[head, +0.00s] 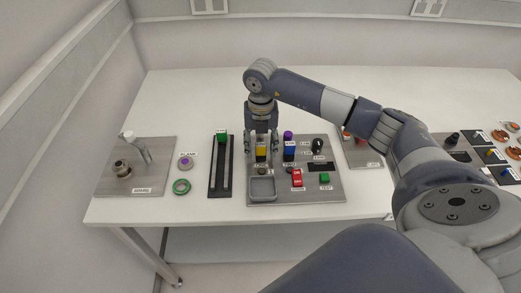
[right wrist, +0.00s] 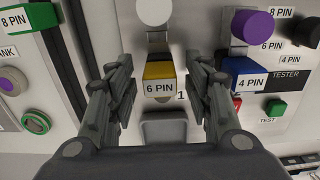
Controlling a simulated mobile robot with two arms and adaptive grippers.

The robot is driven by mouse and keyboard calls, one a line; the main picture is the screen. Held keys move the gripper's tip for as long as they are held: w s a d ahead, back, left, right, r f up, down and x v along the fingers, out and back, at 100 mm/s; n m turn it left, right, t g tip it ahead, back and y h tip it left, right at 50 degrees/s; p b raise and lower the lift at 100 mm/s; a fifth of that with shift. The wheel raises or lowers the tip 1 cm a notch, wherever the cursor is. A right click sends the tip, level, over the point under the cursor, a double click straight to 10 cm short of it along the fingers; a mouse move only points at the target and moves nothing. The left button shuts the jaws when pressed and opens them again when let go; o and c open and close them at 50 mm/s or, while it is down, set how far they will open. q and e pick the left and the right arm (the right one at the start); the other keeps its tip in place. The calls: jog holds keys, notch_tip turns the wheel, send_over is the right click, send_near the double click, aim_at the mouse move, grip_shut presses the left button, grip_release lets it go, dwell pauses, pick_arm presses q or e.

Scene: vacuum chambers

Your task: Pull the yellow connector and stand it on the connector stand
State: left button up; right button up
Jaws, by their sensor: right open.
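The yellow connector (head: 261,155) sits on the grey tester panel (head: 330,190), partly hidden by my right gripper in the head view. In the right wrist view the yellow connector (right wrist: 159,70) carries a "6 PIN" label. My right gripper (head: 261,150) points down over it, also seen in the right wrist view (right wrist: 159,66). Its fingers are open, one on each side of the connector, with gaps visible. The blue "4 PIN" connector (head: 290,149) is just to the right. I cannot tell for sure which fixture is the connector stand. My left gripper is out of view.
A black slotted fixture (head: 213,180) with a green connector (head: 222,136) lies left of the panel. A grey tray (head: 263,189), a red switch (head: 297,178) and a green button (head: 325,178) are on the panel. A green ring (head: 181,186) lies further left. The table's back is clear.

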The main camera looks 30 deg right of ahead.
aim_at(261, 144)
jog(key=shift+c, duration=0.3)
dwell(0.4)
grip_shut()
jog(key=shift+r, duration=0.15)
jog(key=shift+r+p, duration=0.35)
jog(key=shift+r, duration=0.05)
jog(key=shift+r+p, duration=1.65)
jog(key=shift+r, duration=0.85)
